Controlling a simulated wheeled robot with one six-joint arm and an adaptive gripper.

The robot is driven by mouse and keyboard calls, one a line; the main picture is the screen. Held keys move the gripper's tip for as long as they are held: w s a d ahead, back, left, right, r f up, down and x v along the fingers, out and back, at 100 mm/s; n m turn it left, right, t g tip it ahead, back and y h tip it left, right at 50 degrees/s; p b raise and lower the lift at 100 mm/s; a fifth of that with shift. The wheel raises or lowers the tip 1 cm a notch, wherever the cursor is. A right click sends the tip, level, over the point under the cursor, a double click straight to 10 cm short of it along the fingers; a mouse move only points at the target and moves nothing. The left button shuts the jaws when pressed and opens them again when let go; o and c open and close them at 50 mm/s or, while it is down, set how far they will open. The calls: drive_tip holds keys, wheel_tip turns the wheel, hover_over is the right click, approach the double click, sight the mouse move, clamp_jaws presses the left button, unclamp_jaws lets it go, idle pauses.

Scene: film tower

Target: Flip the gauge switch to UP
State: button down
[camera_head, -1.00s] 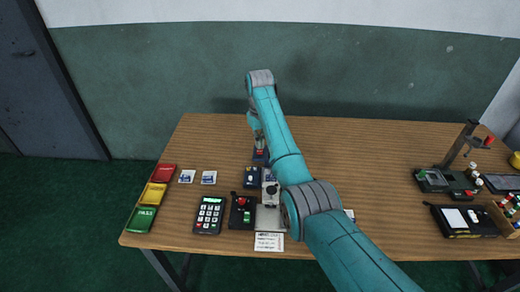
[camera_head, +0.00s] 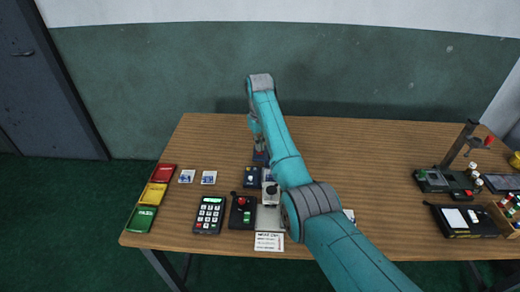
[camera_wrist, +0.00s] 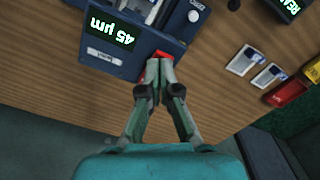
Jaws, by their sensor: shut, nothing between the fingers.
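The gauge is a dark blue box with a lit display reading 45 µm, upside down in the wrist view (camera_wrist: 122,62). A pale label, too small to read, lies below the display. A red part (camera_wrist: 147,68) shows at the box's edge, right by my fingertips; its up or down position cannot be told. My gripper (camera_wrist: 160,63) is shut and empty, its tips at or just over the red part; contact cannot be told.
Equipment (camera_head: 447,178) stands at right. The table's back left is clear.

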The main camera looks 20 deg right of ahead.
drive_tip(key=shift+f, duration=0.65)
idle(0.3)
drive_tip(key=shift+r, duration=3.5)
